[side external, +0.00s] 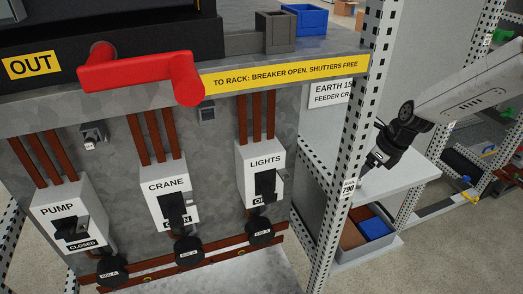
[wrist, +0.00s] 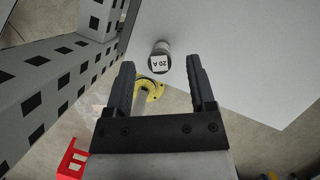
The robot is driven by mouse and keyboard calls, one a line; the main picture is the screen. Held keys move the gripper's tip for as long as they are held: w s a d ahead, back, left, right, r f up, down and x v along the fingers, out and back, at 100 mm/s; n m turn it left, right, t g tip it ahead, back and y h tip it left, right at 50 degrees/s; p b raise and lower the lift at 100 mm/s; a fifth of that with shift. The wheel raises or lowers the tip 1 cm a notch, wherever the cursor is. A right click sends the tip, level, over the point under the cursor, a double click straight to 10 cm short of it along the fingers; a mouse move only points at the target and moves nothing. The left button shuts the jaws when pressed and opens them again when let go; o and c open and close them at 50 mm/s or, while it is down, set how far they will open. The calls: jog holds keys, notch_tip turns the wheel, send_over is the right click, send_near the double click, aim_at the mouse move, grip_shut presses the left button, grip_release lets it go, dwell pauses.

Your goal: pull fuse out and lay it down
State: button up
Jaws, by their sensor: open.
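My gripper (wrist: 160,66) is open, with one finger on each side of the fuse's cap and visible gaps. I cannot tell how the fuse is seated. In the side view my gripper (side external: 374,160) is above a white shelf (side external: 412,174), just right of the perforated post; the fuse is not clearly visible there.
A perforated post (side external: 350,150) stands close left of my gripper. Further left are the PUMP (side external: 58,208), CRANE (side external: 165,186) and LIGHTS (side external: 265,158) switches, with black round-capped parts (side external: 188,250) below. A blue bin (side external: 374,228) is under the shelf. The shelf's right part is clear.

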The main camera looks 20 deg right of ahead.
jog(key=v, duration=0.7)
jog(key=shift+s+r, duration=0.15)
jog(key=shift+r, duration=0.2)
jog(key=shift+d, duration=0.15)
jog(key=s+d+f+n+h, duration=0.1)
jog(key=s+f+n, duration=0.2)
jog(key=s+n, duration=0.5)
jog(key=s+d+f+n+g+h, duration=0.1)
jog(key=s+f+n, duration=0.2)
jog(key=n, duration=1.9)
jog(key=s, duration=0.4)
jog(key=shift+s+f, duration=0.3)
jog(key=shift+s, duration=0.05)
